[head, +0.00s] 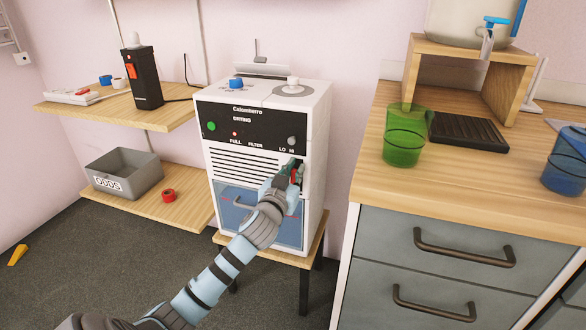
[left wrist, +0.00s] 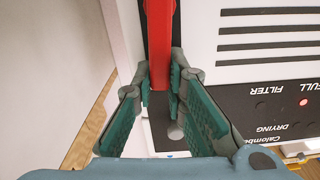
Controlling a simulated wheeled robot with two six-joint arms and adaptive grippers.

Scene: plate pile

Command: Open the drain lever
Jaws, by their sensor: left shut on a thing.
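The white dehumidifier (head: 262,175) stands on a small wooden stand, with a black panel marked Calomberro and DRYING. In the left wrist view its red drain lever (left wrist: 159,40) runs down from the top edge and ends between my fingertips. My left gripper (left wrist: 161,84) is shut on the lever's end, with green pads on both sides of it. In the head view my left gripper (head: 292,174) is at the right side of the dehumidifier's front, below the LO HI knob, and mostly hides the lever. My right gripper is in neither view.
A counter (head: 365,165) with drawers stands close on the right, holding a green cup (head: 404,140) and a blue cup (head: 566,165). Shelves on the left hold a grey bin (head: 125,172) and a black device (head: 143,80). The floor at lower left is mostly clear.

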